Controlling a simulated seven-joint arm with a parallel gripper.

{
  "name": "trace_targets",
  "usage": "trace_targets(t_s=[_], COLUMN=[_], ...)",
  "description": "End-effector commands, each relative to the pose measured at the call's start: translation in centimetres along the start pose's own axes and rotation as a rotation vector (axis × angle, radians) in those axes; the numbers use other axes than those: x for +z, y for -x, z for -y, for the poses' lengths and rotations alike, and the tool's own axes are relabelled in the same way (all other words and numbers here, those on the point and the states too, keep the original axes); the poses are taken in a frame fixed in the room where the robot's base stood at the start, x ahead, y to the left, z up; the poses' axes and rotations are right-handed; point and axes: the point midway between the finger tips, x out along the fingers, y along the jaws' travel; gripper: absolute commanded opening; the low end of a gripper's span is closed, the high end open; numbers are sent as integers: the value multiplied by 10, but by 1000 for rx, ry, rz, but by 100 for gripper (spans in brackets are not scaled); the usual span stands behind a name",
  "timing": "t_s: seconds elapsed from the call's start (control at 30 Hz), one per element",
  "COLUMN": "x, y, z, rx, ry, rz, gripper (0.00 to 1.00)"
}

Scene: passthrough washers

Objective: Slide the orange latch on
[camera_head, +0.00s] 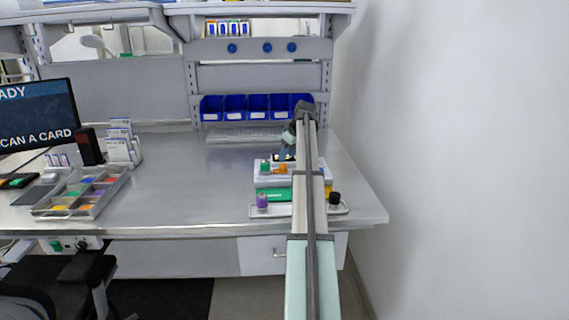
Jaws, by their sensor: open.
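The orange latch (281,169) is a small orange piece on top of a light grey device (262,179) at the right part of the bench. A green piece (265,166) sits just left of it. My arm reaches over the device from the front. My gripper (287,155) is above and just behind the latch, open, with its fingers small and partly hidden. I cannot tell whether it touches the latch.
A purple knob (262,200) and a black knob (334,197) stand on a tray (285,211) at the bench's front edge. A keyboard (240,135) and blue bins (257,107) are behind. The bench (190,180) is clear left of the device. A wall (450,150) is to the right.

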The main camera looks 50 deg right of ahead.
Motion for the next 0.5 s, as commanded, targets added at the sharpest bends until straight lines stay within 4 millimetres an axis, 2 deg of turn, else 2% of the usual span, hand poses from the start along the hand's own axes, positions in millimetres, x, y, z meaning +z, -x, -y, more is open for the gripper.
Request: trace_targets(t_s=[0.03, 0.2, 0.5], x=[0, 0, 0], y=[-9, -32, -49], z=[0, 0, 0], rx=[-2, -1, 1], ry=[0, -1, -1], rz=[1, 1, 0], gripper=[56, 56, 56])
